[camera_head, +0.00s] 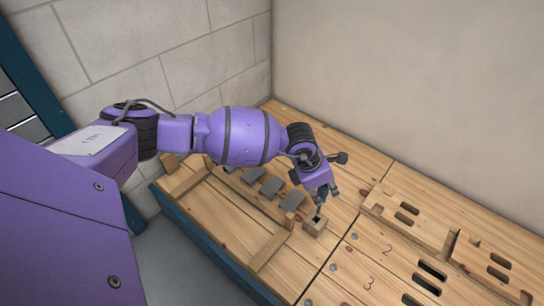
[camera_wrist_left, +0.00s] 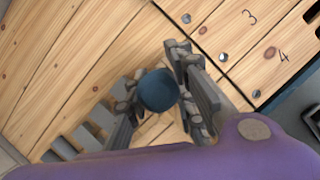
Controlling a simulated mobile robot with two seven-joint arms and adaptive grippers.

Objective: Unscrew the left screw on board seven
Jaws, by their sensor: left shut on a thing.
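My left gripper (camera_head: 322,196) is shut on a dark blue cylindrical tool (camera_wrist_left: 158,90), which I see end-on between the fingers in the left wrist view. In the head view the tool (camera_head: 323,190) is mostly hidden by the fingers. Small round metal screw heads sit beside the numbered boards: one near the 2 (camera_head: 354,236), one near the 3 (camera_head: 333,267). No board marked seven shows. My right gripper is not in view.
A wooden frame (camera_head: 268,250) with several grey plates (camera_head: 271,186) lies left of the block. Raised slotted wooden pieces (camera_head: 405,218) stand at the right. Boards 2 and 3 have slots (camera_head: 432,269). A wall rises behind the table.

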